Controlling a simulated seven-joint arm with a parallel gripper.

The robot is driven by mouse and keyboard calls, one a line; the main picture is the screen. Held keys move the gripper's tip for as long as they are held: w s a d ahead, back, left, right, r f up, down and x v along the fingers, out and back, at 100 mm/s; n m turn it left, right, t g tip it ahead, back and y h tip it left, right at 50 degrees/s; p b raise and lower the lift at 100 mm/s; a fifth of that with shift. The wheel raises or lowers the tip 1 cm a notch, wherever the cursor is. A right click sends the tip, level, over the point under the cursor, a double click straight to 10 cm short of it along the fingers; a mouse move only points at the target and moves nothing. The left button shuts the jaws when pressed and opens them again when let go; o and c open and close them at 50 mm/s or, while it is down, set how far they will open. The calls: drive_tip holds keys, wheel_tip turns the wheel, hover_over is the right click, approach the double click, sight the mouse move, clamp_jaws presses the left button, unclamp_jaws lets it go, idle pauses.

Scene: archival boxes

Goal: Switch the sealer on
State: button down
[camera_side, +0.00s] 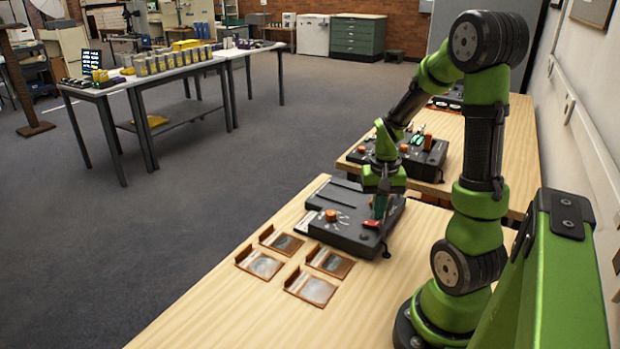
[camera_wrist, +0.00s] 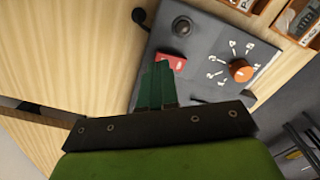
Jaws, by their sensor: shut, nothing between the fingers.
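The sealer (camera_side: 345,236) is a dark grey box on the near wooden table. It also shows in the wrist view (camera_wrist: 207,50). A red switch (camera_side: 372,224) sits on its top near the right edge; in the wrist view the red switch (camera_wrist: 171,61) is partly hidden by my fingers. An orange dial (camera_wrist: 240,69) with numbers around it sits beside it, and a black knob (camera_wrist: 182,26) is near a corner. My gripper (camera_side: 379,213) is shut and empty, pointing down, with its green fingertips (camera_wrist: 162,68) right at the red switch. I cannot tell whether they touch it.
Several small wooden trays (camera_side: 310,288) with flat items lie in front of the sealer. A second dark device (camera_side: 418,155) stands on the table behind. The near part of the table (camera_side: 215,315) is clear. A wall runs along the right.

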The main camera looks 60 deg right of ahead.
sight(376, 223)
drive_tip(key=shift+f, duration=1.05)
idle(0.7)
drive_tip(key=shift+r, duration=3.55)
drive_tip(key=shift+f, duration=0.1)
drive_tip(key=w+a+r+n+t+y, duration=0.1)
drive_tip(key=a+r+n+t, duration=0.2)
drive_tip(key=a, duration=0.9)
drive_tip(key=w+a+r+n+t+y, duration=0.1)
drive_tip(key=a+r+n+t, duration=0.3)
drive_tip(key=a+r, duration=0.4)
drive_tip(key=a+n, duration=0.1)
drive_tip(key=a, duration=0.3)
drive_tip(key=shift+w+r, duration=0.15)
drive_tip(key=shift+r, duration=0.25)
